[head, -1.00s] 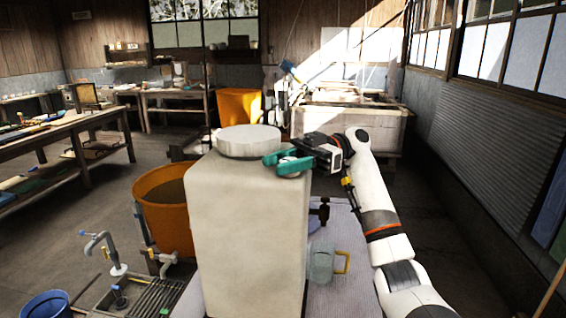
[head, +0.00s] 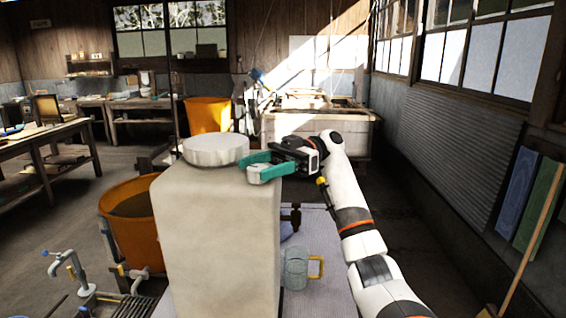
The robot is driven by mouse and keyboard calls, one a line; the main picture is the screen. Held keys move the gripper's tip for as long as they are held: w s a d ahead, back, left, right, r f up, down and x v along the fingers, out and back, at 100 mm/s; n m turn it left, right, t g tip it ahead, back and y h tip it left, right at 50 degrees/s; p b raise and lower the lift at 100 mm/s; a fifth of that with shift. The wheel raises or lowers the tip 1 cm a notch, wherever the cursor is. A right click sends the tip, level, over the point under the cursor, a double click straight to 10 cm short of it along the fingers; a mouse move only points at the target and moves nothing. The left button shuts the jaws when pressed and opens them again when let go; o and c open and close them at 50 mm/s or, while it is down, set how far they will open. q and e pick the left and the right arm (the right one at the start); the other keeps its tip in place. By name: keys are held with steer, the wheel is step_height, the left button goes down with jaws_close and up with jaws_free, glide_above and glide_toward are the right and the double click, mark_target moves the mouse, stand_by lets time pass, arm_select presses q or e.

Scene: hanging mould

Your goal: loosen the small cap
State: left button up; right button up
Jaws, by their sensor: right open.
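A tall, pale, square-sided container (head: 215,240) stands upright in the middle of the head view. A large round white lid (head: 215,151) sits on its top. My right gripper (head: 262,170) has teal fingers and is at the top right corner of the container, right of the large lid. Its fingers are open. Whether the fingers touch anything is not clear. My left gripper is not in view.
The container stands on a light table (head: 318,250). A clear mug with a yellow handle (head: 297,268) is right of it. An orange tub (head: 130,208) stands at left, with taps and a sink (head: 70,265) in front.

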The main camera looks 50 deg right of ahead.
steer(key=s+d, duration=0.1)
steer(key=d, duration=0.8)
steer(key=shift+s+d, duration=0.15)
steer(key=shift+s, duration=0.05)
steer(key=shift+f, duration=0.1)
stand_by(0.5)
